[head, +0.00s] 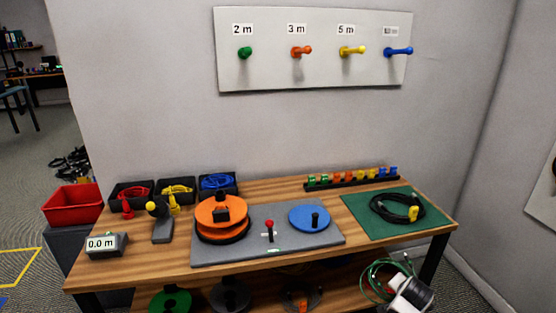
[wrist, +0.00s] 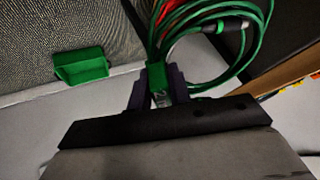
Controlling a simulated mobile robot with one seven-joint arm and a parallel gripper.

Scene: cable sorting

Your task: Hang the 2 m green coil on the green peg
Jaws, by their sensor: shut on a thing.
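The green peg (head: 245,53) is leftmost on the wall board, under a "2 m" label. The green coil (wrist: 262,45) hangs in loose loops at my gripper (wrist: 160,82). Its purple fingers are shut on a green piece (wrist: 157,73) at the coil's near end. A dark and grey plug end shows among the loops. In the head view the coil (head: 366,277) is at the lower right, beside my white and dark wrist, low by the table's front edge and far from the peg. The fingertips are too small to make out there.
The white board (head: 270,78) also carries orange, yellow and blue pegs. On the wooden table (head: 170,270) are a grey mat with orange and blue discs, a green mat (head: 352,208) with a black coil, and small bins. A red crate (head: 72,205) stands left. The wall below the board is clear.

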